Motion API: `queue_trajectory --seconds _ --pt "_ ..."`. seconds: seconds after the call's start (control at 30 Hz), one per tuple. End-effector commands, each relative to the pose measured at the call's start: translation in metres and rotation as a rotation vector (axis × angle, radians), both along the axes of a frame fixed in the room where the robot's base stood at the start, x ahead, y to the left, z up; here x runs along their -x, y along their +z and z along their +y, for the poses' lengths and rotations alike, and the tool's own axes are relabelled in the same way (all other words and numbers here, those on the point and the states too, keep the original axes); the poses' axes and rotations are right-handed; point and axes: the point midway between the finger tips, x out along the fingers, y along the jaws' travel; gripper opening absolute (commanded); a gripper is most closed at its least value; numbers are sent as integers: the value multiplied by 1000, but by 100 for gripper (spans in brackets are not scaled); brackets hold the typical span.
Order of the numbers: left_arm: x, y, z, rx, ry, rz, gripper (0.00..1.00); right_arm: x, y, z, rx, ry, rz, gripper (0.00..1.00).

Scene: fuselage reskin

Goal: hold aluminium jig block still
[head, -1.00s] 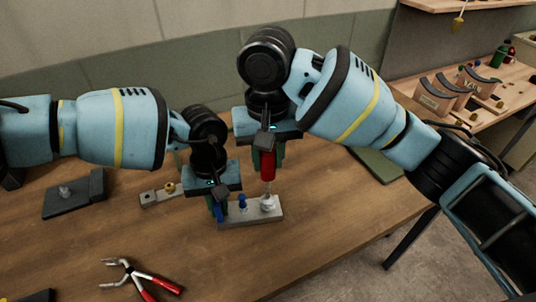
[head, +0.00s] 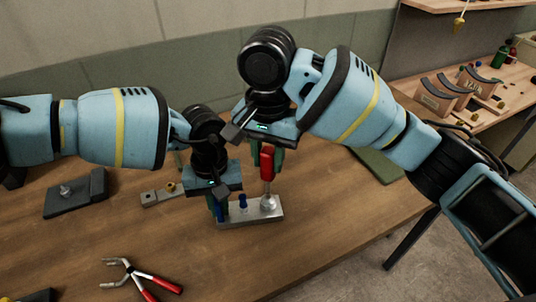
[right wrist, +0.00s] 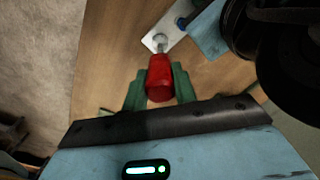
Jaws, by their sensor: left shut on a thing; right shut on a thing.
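The aluminium jig block (head: 240,216) is a flat silver bar lying on the wooden table in the head view. A blue pin (head: 242,202) and a silver fitting (head: 268,203) stand on it. My left gripper (head: 219,210) is shut at the block's left end; its fingertips are partly hidden. My right gripper (head: 267,166) is shut on a red-handled tool (head: 267,163) that stands upright over the silver fitting. In the right wrist view the red handle (right wrist: 160,78) sits between the green fingers, and the block's end (right wrist: 163,38) shows beyond it.
Red-handled pliers (head: 140,279) lie at the front left of the table. A dark block with a pin (head: 75,194) and a small grey bar with a brass piece (head: 162,195) lie at the left. A shelf with curved wooden pieces (head: 440,96) stands back right.

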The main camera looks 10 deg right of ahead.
Motion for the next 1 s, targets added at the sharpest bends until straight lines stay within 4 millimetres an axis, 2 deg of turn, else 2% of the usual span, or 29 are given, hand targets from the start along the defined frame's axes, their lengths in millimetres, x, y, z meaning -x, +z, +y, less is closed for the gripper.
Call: queue_trajectory --seconds 0.23,0.53,1.0 --pt "0 1 0 1 0 -1 0 0 1 0 -1 5 0 0" --pt "0 1 0 1 0 -1 0 0 1 0 0 168 -1 0" --pt "0 1 0 1 0 -1 0 0 1 0 0 170 -1 0"
